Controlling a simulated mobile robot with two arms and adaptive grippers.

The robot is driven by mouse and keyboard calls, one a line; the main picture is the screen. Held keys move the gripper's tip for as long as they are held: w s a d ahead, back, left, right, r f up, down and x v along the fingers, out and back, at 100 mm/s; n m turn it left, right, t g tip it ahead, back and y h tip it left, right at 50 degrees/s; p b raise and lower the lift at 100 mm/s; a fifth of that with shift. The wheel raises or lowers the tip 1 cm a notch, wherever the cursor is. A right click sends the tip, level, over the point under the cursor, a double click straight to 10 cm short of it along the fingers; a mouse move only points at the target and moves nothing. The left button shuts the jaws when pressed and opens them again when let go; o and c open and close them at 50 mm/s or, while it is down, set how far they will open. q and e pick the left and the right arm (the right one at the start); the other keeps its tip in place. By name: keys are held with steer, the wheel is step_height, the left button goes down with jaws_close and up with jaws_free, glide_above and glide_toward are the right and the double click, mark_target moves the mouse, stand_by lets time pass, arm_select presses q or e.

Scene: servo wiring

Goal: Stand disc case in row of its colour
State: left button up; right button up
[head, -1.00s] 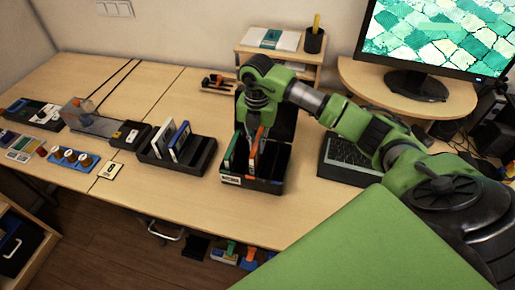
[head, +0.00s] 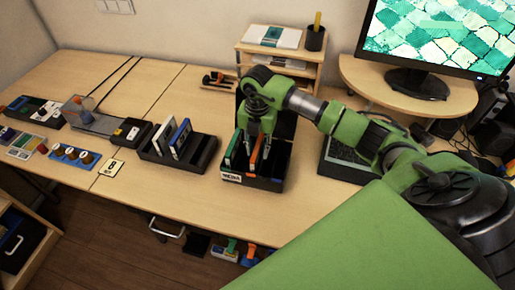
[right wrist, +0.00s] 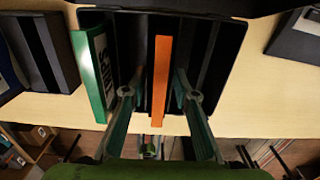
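An orange disc case (head: 255,156) stands upright in a slot of a black media box (head: 263,184) on the desk; it also shows edge-on in the right wrist view (right wrist: 161,80). A green case (head: 235,150) stands in the left part of the same box, tilted slightly in the right wrist view (right wrist: 93,75). My right gripper (right wrist: 157,96) is open, one finger on each side of the orange case, with gaps between the fingers and the case. In the head view, the right gripper (head: 259,136) is just above the box. My left gripper is not in view.
A second black rack (head: 205,158) with white and blue cases (head: 180,138) stands left of the media box. A laptop (head: 345,152) lies to its right. A small shelf (head: 300,70) and a monitor (head: 435,40) are behind. The desk front edge is clear.

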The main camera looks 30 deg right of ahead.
steer(key=shift+r, duration=0.3)
step_height(320, 180, up, 12)
steer(key=b, duration=0.2)
steer(key=shift+f, duration=0.15)
